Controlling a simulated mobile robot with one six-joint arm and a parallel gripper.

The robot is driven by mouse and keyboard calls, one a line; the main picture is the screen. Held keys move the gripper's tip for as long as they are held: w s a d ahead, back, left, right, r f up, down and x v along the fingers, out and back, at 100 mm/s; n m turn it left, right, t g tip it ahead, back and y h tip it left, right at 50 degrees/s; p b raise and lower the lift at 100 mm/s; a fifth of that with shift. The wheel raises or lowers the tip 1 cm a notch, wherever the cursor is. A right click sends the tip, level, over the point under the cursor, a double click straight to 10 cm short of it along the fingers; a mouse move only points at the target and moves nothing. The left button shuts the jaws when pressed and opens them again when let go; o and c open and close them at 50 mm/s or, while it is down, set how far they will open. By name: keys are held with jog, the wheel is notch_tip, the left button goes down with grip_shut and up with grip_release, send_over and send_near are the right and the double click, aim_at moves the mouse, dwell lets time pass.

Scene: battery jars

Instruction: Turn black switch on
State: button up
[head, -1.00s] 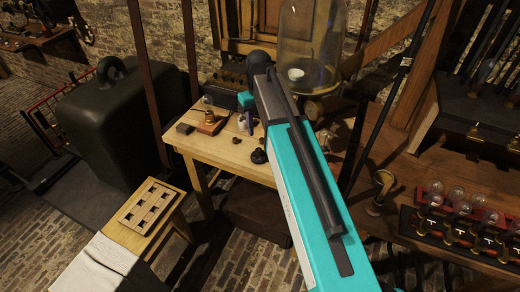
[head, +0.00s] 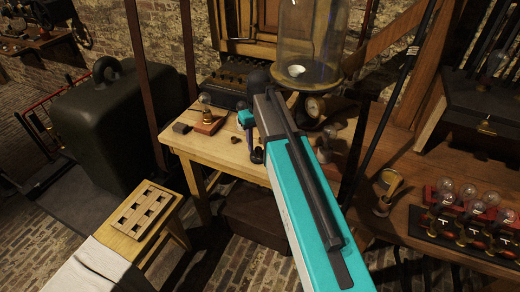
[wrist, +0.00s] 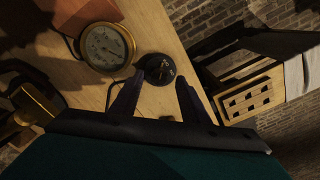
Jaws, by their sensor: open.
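A round black switch (wrist: 158,69) sits on the wooden table (wrist: 160,25) in the wrist view, with a small brassy part on its face. My gripper (wrist: 158,88) is open and empty, its two dark fingers pointing at the table on either side of the switch's near edge. I cannot tell whether they touch it. In the head view my gripper (head: 250,143) is low over the table, behind my arm. A dark round shape beside it (head: 258,155) looks like the switch, mostly hidden. Its lever position is too small to tell.
A brass-rimmed dial (wrist: 107,46) lies close to the switch. A lamp on a wooden block (head: 208,122) stands at the table's left. A glass bell jar (head: 312,45) stands behind. A slotted wooden stand (head: 148,210) is at lower left, and bulbs (head: 465,210) at right.

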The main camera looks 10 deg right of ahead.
jog(key=shift+f+b, duration=0.45)
jog(key=shift+f, duration=0.5)
jog(key=shift+c, duration=0.3)
